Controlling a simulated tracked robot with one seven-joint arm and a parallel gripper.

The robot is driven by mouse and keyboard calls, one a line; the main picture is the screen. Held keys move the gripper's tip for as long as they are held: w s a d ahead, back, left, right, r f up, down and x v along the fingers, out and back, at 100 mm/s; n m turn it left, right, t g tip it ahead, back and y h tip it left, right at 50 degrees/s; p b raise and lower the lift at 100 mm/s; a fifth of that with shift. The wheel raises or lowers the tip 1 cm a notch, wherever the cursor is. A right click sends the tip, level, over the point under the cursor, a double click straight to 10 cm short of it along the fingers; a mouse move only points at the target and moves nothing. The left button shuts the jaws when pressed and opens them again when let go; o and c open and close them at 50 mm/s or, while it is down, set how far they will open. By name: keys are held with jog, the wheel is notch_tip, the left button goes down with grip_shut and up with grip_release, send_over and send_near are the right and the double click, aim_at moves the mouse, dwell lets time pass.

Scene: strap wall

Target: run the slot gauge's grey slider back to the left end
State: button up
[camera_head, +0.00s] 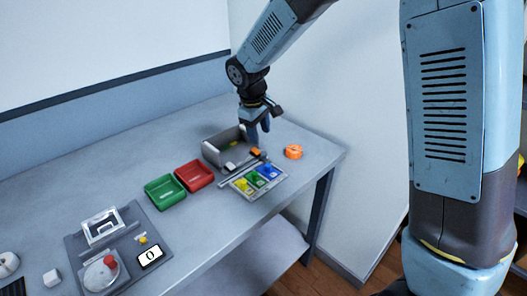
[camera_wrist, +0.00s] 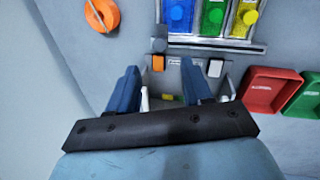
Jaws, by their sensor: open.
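The slot gauge shows as a narrow rail (camera_head: 240,174) along the back edge of a panel with yellow, green and blue blocks. It also shows in the wrist view (camera_wrist: 215,47). A small grey block, which looks like the slider (camera_wrist: 158,45), sits at the rail's left end in the wrist view, which is its right end in the head view (camera_head: 264,156). My gripper (camera_head: 258,130) is open and empty, above the grey bin and behind the rail. In the wrist view its blue fingers (camera_wrist: 160,82) stand apart, short of the slider and not touching it.
An orange block (camera_wrist: 158,63) and a white block (camera_wrist: 215,68) sit close by the rail. The grey open bin (camera_head: 211,154) is under my gripper. Red (camera_head: 195,175) and green (camera_head: 165,192) trays stand left.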

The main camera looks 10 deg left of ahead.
aim_at(264, 153)
jog(key=x, duration=0.9)
jog(key=shift+c, duration=0.3)
grip_shut()
